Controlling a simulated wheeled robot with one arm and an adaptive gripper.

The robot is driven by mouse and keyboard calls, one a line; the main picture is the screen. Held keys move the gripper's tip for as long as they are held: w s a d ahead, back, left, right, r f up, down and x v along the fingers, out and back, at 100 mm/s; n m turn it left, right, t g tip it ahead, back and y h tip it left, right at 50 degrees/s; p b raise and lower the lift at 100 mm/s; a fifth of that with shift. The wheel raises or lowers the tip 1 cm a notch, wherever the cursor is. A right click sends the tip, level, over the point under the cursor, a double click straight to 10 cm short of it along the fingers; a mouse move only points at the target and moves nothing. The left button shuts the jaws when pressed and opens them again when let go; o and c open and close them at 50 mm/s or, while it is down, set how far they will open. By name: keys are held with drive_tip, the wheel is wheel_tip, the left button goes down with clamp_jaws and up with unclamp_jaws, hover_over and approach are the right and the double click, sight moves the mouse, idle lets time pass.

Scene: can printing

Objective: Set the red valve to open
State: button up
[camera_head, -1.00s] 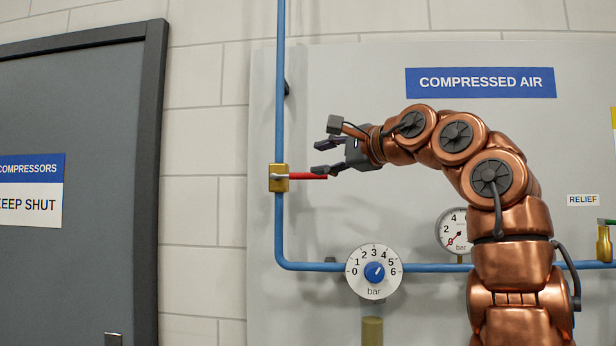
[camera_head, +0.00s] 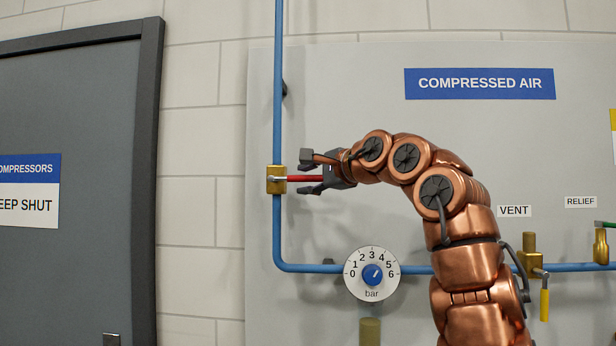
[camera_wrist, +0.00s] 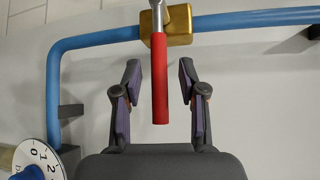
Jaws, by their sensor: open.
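The red valve handle (camera_head: 305,178) sticks out sideways to the right from a brass valve body (camera_head: 276,179) on the vertical blue pipe, so it lies across the pipe. In the wrist view the red handle (camera_wrist: 160,80) reaches between the two fingers, with the brass body (camera_wrist: 178,26) beyond them. My gripper (camera_head: 312,176) is open around the handle, one finger on each side. In the wrist view my gripper (camera_wrist: 158,85) shows a gap between each finger and the handle.
A regulator dial (camera_head: 372,273) with a blue knob sits on the lower horizontal pipe (camera_head: 320,267). A yellow-handled vent valve (camera_head: 544,303) and a green-handled relief valve (camera_head: 602,243) are at the right. A grey door (camera_head: 75,190) stands at the left.

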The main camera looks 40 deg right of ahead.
clamp_jaws()
idle(0.3)
idle(0.4)
